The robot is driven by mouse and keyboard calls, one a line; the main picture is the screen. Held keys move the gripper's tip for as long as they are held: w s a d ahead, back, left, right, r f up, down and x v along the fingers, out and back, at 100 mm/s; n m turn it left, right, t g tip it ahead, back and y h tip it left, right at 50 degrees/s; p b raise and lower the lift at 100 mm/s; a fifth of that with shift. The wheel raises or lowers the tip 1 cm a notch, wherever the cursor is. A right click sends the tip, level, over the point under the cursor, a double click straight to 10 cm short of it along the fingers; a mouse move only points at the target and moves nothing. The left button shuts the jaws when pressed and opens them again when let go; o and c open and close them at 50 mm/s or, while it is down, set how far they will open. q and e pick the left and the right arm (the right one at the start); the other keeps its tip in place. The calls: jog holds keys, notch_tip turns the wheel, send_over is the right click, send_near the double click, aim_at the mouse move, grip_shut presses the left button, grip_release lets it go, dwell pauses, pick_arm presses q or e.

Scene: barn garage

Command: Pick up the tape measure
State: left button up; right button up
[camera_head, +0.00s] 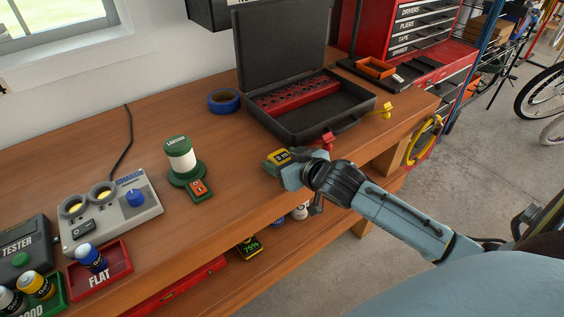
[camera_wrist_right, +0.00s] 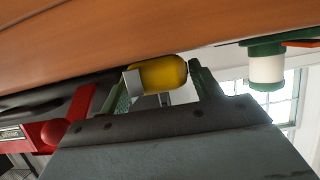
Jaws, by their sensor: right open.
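Part of the tape measure is hidden behind the gripper in the head view. I cannot tell whether the fingers touch it. My left gripper is not in view.
The open black case (camera_head: 304,124) stands behind the tape measure, with a red clamp-like item (camera_head: 323,141) close to my gripper. A green lantern (camera_head: 183,165) and blue tape roll (camera_head: 223,101) stand to the left. The bench (camera_head: 237,205) is bare left of the gripper.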

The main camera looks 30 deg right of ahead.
jog(key=shift+w+f, duration=0.15)
jog(key=shift+w, duration=0.2)
